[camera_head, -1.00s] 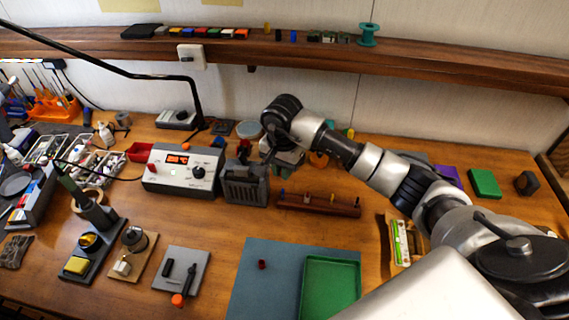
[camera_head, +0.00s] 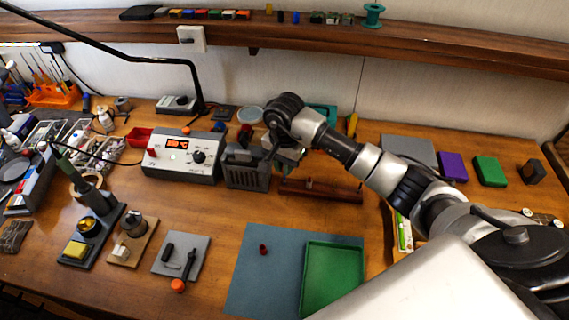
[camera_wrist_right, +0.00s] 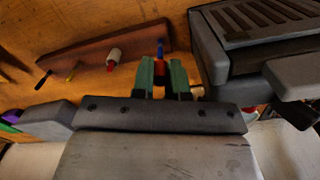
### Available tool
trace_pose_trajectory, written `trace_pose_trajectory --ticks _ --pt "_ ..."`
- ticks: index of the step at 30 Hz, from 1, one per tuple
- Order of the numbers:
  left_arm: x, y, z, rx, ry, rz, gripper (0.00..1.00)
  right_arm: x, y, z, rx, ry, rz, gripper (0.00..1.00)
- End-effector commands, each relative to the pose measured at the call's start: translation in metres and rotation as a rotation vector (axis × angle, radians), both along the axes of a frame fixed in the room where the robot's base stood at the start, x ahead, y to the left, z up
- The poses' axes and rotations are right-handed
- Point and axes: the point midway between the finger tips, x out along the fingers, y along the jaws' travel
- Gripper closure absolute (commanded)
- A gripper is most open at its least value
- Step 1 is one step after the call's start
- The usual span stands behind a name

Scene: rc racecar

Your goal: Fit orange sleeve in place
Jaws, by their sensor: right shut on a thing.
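My right gripper (camera_wrist_right: 163,78) has green fingers in the right wrist view and is shut on a small red piece (camera_wrist_right: 160,69). I cannot tell whether this piece is the orange sleeve. A blue peg (camera_wrist_right: 160,48) shows just beyond the fingertips, at the end of a long wooden rack (camera_wrist_right: 92,52). I cannot tell whether the held piece touches it. The rack also carries a pale piece with a red end (camera_wrist_right: 113,58), a yellow peg (camera_wrist_right: 74,70) and a black peg (camera_wrist_right: 43,80). In the head view the rack (camera_head: 335,192) lies below my right wrist. My left gripper is out of view.
A grey slotted box (camera_head: 245,172) stands close beside the gripper, next to the control unit (camera_head: 180,160) with a lit display. In front lie a blue-grey mat (camera_head: 250,285), a small dark red cylinder (camera_head: 263,249) and a green tray (camera_head: 332,275). The table's middle is fairly clear.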

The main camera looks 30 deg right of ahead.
Motion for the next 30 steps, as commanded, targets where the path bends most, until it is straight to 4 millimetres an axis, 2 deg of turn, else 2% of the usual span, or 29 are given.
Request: trace_pose_trajectory --ticks 30 --pt "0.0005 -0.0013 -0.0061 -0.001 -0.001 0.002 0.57 -0.0001 0.0002 -0.0015 0.000 0.000 0.000 1.00"
